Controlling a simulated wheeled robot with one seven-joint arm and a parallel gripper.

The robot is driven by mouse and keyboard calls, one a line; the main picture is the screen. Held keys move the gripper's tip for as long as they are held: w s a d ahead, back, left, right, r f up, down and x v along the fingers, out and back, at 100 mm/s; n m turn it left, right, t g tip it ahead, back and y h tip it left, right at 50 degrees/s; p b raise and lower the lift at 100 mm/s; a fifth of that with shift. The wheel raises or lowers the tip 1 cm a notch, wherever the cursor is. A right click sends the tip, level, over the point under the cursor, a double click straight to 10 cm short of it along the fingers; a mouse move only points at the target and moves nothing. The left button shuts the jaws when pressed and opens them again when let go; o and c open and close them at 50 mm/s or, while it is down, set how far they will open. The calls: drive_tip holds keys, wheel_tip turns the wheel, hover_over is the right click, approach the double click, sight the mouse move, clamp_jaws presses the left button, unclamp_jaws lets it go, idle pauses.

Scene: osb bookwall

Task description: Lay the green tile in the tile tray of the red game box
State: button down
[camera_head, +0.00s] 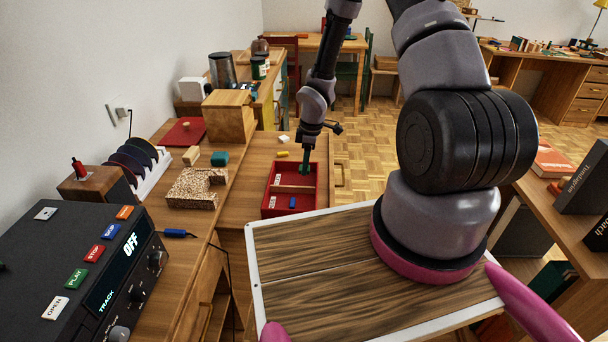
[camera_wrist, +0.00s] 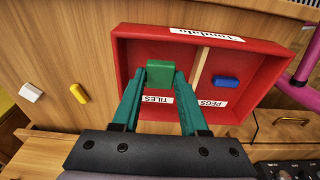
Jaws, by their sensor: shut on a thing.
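The red game box (camera_wrist: 128,52) lies open on the wooden desk, split by a pale divider into two compartments labelled TILES and PEGS. It also shows in the head view (camera_head: 268,205). My gripper (camera_wrist: 161,82) points down over the TILES compartment, shut on the green tile (camera_wrist: 160,70). The tile is between the fingertips, within the outline of that compartment; I cannot tell if it touches the floor. In the head view my gripper (camera_head: 305,168) is at the far compartment, and the tile is mostly hidden there.
A blue peg (camera_wrist: 227,82) lies in the PEGS compartment. A yellow peg (camera_wrist: 78,93) and a white piece (camera_wrist: 31,92) lie on the desk beside the box.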

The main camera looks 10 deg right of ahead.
drive_tip(key=shift+d+f, duration=0.1)
drive_tip(key=shift+f, duration=1.85)
drive_tip(key=shift+f, duration=0.1)
drive_tip(key=shift+c, duration=2.2)
unclamp_jaws()
